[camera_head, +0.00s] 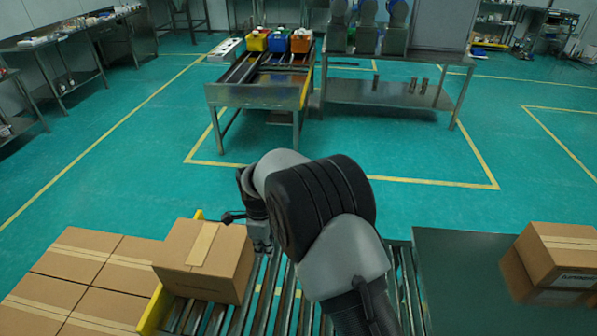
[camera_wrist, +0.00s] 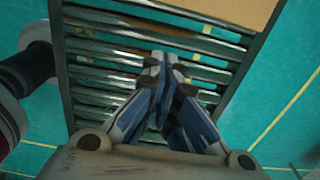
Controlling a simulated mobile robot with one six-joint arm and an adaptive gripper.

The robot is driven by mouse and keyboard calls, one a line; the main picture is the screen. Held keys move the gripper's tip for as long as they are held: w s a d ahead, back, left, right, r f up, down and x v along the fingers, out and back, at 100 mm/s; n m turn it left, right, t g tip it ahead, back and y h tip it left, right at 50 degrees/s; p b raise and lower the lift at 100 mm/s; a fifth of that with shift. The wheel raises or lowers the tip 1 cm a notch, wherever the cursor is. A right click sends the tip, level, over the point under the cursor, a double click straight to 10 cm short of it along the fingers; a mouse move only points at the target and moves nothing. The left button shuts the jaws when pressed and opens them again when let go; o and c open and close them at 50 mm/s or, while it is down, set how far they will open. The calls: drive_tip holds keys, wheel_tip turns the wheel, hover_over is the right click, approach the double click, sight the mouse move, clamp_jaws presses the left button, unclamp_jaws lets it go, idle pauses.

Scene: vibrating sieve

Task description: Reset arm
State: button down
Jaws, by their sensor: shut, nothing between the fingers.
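My gripper (camera_wrist: 163,62) shows in the wrist view with its fingertips together and nothing between them. It hangs above the metal rollers of a conveyor (camera_wrist: 110,62). A cardboard box (camera_head: 206,262) rests on the conveyor just left of my arm. Part of a box (camera_wrist: 235,10) also shows at the top of the wrist view, apart from the fingers.
Several taped cartons (camera_head: 80,270) stand at the lower left beside a yellow rail (camera_head: 158,305). Another carton (camera_head: 560,255) sits on a dark table (camera_head: 455,280) at the right. A metal bench (camera_head: 255,95) with coloured bins stands farther back. The green floor between is clear.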

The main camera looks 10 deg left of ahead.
drive_tip(key=s+d+r+n+t, duration=0.15)
drive_tip(key=d+r+n, duration=0.25)
drive_tip(key=d+r, duration=0.6)
drive_tip(key=s+d+r+n, duration=0.3)
drive_tip(key=d+r, duration=0.5)
drive_tip(key=r, duration=0.4)
drive_tip(key=s+d+r+n+t, duration=0.2)
drive_tip(key=s+d+r+n, duration=0.4)
drive_tip(key=s+d, duration=0.5)
drive_tip(key=s+d+n, duration=0.2)
drive_tip(key=s, duration=0.3)
drive_tip(key=s+d+f+n+t, duration=0.1)
drive_tip(key=s+n, duration=0.1)
drive_tip(key=s, duration=0.4)
drive_tip(key=shift+s+d+f+n, duration=0.15)
drive_tip(key=shift+d+f+n, duration=0.15)
drive_tip(key=shift+d, duration=0.05)
